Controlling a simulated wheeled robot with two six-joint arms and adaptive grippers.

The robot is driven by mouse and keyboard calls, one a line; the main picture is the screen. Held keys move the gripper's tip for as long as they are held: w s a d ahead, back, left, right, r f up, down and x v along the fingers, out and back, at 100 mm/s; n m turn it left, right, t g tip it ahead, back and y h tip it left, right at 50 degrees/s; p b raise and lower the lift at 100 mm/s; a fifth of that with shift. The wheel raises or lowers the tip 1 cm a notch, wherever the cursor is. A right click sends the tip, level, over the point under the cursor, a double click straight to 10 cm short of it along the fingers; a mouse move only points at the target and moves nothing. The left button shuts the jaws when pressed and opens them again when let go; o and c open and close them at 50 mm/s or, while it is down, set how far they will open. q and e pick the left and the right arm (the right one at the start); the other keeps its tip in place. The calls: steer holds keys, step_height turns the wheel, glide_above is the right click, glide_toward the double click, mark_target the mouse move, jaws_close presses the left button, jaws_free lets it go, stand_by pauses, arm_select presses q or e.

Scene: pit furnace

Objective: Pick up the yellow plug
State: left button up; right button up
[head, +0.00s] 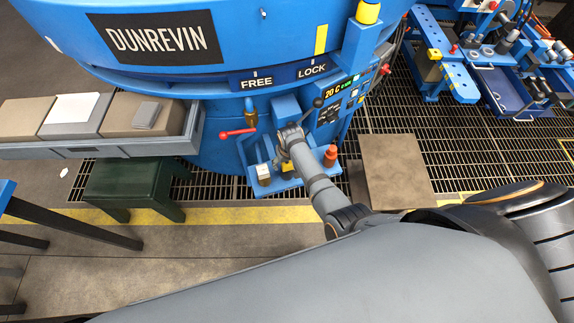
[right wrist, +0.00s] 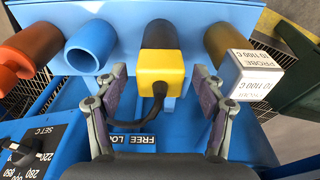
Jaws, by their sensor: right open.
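The yellow plug (right wrist: 159,72) is a small square block on a dark cylinder, with a black cable running from its near side, in the right wrist view. My right gripper (right wrist: 159,82) is open, with one finger on each side of the plug. Gaps show between the fingers and the plug. My left gripper is not in view.
Beside the plug are an empty blue tube (right wrist: 90,47), an orange cylinder (right wrist: 22,50) and a white-labelled probe block (right wrist: 252,75). A dial panel (right wrist: 28,150) stands at lower left. In the head view, a red-handled valve (head: 238,132) is left of my gripper.

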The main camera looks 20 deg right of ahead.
steer(key=c, duration=1.3)
steer(key=shift+o, duration=0.2)
steer(key=shift+r, duration=0.15)
steer(key=shift+r, duration=0.3)
step_height(320, 180, up, 3)
steer(key=shift+f+p, duration=0.1)
steer(key=shift+p, duration=0.6)
steer(key=s+d+r+p, duration=0.2)
steer(key=s+d+r, duration=0.6)
steer(key=d, duration=0.3)
steer(key=shift+d+r, duration=0.25)
steer(key=shift+r, duration=0.35)
